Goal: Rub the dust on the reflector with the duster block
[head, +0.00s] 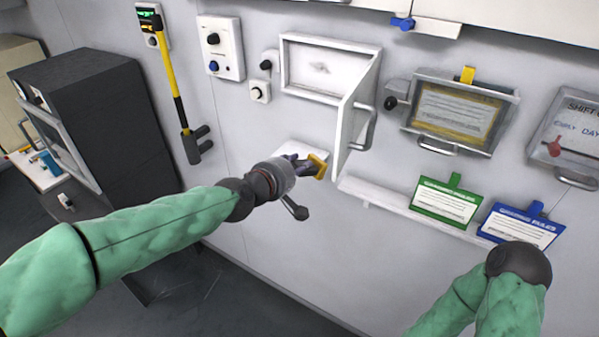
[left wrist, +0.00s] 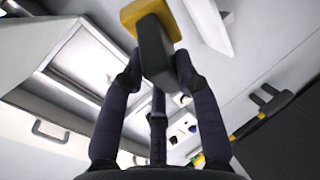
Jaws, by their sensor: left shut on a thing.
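The duster block (head: 319,167) shows as a small yellow piece at my left gripper's tips. In the left wrist view, the duster block (left wrist: 150,14) has a yellow pad and a dark grey grip. My left gripper (head: 308,165) is shut on that grey grip; its fingers (left wrist: 157,72) press it from both sides. A shallow white wall box stands with its door open; the pale panel inside, likely the reflector (head: 320,68), carries a faint grey smudge. The block is below the box, apart from the panel. My right forearm shows at lower right; its gripper is out of view.
The open white door (head: 355,115) with its handle juts out just right of and above my left gripper. A white shelf (head: 300,152) is behind the gripper. A long ledge (head: 385,200) carries green and blue cards. A dark cabinet (head: 100,120) stands left.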

